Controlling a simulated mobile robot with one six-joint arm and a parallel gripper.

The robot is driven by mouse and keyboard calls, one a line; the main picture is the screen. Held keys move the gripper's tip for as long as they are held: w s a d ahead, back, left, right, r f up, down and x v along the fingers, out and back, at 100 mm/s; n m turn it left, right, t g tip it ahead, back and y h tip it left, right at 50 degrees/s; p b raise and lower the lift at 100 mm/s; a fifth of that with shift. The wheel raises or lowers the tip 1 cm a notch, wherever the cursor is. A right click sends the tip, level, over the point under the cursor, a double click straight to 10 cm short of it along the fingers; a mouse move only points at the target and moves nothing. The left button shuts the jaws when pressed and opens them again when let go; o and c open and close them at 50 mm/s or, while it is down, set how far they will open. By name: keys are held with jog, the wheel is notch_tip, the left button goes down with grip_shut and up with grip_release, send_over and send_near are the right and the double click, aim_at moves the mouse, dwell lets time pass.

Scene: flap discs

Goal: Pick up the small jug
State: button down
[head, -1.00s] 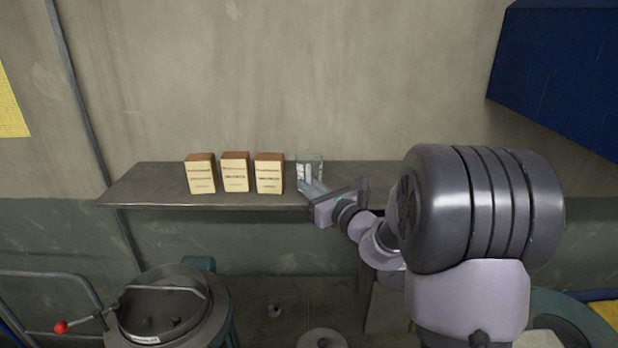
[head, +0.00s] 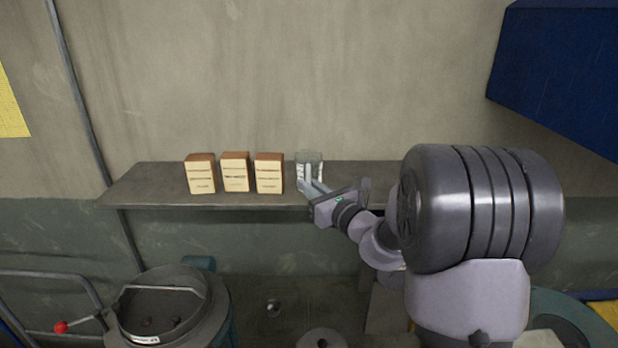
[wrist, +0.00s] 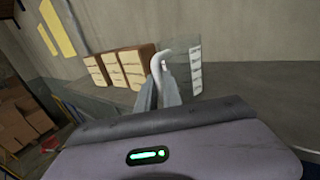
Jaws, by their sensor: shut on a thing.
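The small jug (head: 309,157) is a clear, see-through vessel on the shelf, to the right of the boxes. In the wrist view its clear body (wrist: 183,72) has a pale curved handle (wrist: 133,68) and white markings on its right side. My gripper (head: 310,186) reaches the jug from the front right. In the wrist view its fingers (wrist: 163,86) are closed on the jug at the handle side. The fingers hide part of the handle and the lower body. I cannot tell whether the jug's base touches the shelf.
Three brown and cream boxes (head: 236,172) stand in a row just left of the jug. The narrow shelf (head: 140,190) runs along the concrete wall and is bare at its left end. A blue cabinet (head: 560,70) hangs at the upper right. A round metal pot (head: 165,305) stands below left.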

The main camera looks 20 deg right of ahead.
aim_at(308, 173)
jog(key=shift+f, duration=0.1)
jog(key=shift+r, duration=0.45)
jog(key=r, duration=0.3)
jog(key=shift+s+a, duration=0.1)
jog(key=shift+s, duration=0.25)
jog(key=s+a, duration=0.2)
jog(key=s, duration=0.5)
jog(key=s+a+r, duration=0.1)
jog(key=s+a, duration=0.1)
jog(key=s, duration=0.5)
jog(key=shift+s+a, duration=0.25)
jog(key=shift+a, duration=0.15)
jog(key=shift+r, duration=0.1)
